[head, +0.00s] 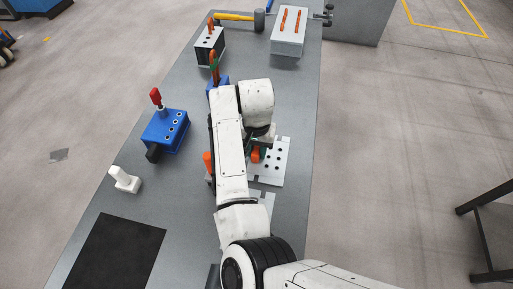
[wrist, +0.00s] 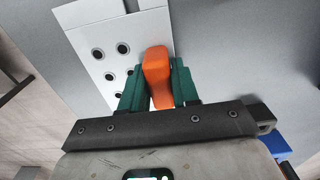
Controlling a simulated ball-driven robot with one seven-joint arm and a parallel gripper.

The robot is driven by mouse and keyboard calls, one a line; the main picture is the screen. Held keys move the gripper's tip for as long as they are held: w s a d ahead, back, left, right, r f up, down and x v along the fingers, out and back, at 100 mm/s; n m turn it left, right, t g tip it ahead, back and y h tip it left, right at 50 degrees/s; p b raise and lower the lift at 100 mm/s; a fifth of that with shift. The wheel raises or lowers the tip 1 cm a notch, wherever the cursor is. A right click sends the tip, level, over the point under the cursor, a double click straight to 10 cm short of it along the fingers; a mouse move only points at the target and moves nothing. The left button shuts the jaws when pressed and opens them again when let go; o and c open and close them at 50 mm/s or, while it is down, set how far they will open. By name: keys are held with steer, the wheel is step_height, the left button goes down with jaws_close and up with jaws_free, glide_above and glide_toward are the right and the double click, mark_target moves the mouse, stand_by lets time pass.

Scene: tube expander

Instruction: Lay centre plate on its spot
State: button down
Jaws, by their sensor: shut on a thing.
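My gripper (wrist: 158,84) is shut on an orange handle (wrist: 157,66), with one green finger on each side of it. The handle also shows in the head view (head: 256,154), partly hidden by my arm. A light grey plate with several round holes (wrist: 103,28) lies at the handle in the wrist view. It is also in the head view (head: 277,160), right of my arm. I cannot tell from these frames whether the handle is fixed to this plate, or whether the plate is lifted. The plate's left part is hidden by my arm in the head view.
A notched light plate (head: 263,198) lies nearer on the grey bench. Left are a blue block with a red-handled lever (head: 168,130), a white piece (head: 124,180) and a black mat (head: 112,255). Another orange part (head: 208,161) shows left of my arm.

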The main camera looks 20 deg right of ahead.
steer(key=shift+f, duration=0.1)
stand_by(0.3)
steer(key=c, duration=0.8)
jaws_free()
steer(key=shift+o, duration=0.2)
step_height(320, 180, up, 6)
steer(key=p, duration=0.6)
